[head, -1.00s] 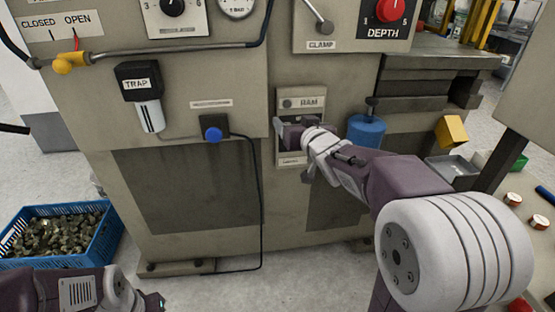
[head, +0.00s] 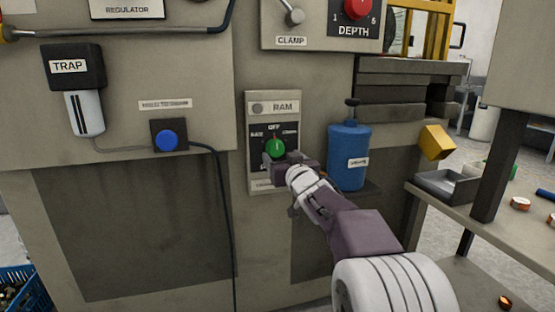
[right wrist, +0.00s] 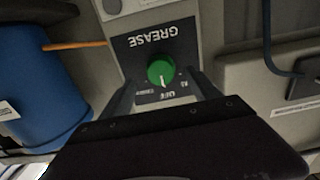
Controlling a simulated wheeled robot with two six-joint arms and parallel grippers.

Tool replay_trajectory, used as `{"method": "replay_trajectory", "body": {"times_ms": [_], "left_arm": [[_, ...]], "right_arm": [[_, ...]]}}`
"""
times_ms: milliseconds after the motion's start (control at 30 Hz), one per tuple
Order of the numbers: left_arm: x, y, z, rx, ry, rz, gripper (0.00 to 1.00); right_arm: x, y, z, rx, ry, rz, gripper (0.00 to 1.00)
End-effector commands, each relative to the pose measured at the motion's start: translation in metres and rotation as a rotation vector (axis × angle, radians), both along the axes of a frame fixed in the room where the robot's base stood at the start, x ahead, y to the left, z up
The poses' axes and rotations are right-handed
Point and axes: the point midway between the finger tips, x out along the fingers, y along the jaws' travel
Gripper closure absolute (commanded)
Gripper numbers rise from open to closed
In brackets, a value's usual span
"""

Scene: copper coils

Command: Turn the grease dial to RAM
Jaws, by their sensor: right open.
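The green grease dial (head: 275,148) sits on a black plate (head: 289,136) on the machine's front, below a plate reading RAM (head: 284,107). Its white mark points up at OFF, with small labels to either side. In the right wrist view the dial (right wrist: 160,72) appears upside down under the word GREASE, its mark toward OFF. My right gripper (head: 276,161) is open at the dial's lower edge, partly covering the plate. In the right wrist view its fingers (right wrist: 162,96) stand apart, one on each side of the dial; contact cannot be told. My left gripper is out of view.
A blue canister (head: 348,158) stands close right of the dial panel. A blue button (head: 167,140) with a cable is to the left. The clamp lever (head: 294,16) and red depth knob (head: 358,7) are above. A table (head: 515,225) with a metal tray (head: 446,187) is at right.

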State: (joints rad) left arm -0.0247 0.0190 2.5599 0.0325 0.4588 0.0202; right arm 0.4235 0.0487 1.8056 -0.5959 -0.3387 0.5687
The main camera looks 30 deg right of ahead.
Motion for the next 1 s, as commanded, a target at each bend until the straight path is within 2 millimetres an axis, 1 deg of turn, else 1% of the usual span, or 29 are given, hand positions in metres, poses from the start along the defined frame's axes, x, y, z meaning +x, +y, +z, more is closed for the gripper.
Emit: {"method": "replay_trajectory", "body": {"times_ms": [33,100,233,367,567,600,667,700,767,800,1000], "left_arm": [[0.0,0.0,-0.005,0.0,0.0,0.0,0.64],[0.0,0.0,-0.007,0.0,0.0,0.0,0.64],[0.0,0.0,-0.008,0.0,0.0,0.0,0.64],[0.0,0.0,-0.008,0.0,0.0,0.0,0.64],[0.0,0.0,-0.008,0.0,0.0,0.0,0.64],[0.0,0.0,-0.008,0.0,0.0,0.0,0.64],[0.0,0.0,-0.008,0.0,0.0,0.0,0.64],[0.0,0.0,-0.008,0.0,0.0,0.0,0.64],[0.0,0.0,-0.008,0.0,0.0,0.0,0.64],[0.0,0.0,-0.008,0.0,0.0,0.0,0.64],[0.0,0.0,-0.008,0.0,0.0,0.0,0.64]], "right_arm": [[0.011,-0.002,-0.004,0.0,0.001,0.001,0.29],[0.023,-0.006,-0.003,0.0,0.0,0.0,0.29],[0.039,-0.009,-0.001,0.001,0.001,0.001,0.29],[0.046,-0.011,0.0,0.0,0.0,0.0,0.29],[0.046,-0.011,0.0,0.0,0.0,0.0,0.29],[0.046,-0.011,0.0,0.0,0.0,0.0,0.34],[0.046,-0.011,0.0,0.0,0.0,0.0,0.51],[0.046,-0.011,0.0,0.0,0.0,0.0,0.62],[0.046,-0.011,0.0,0.0,0.0,0.0,0.79],[0.046,-0.011,0.0,0.0,0.0,0.0,0.9],[0.046,-0.011,0.0,-0.012,0.003,0.0,0.9]]}}
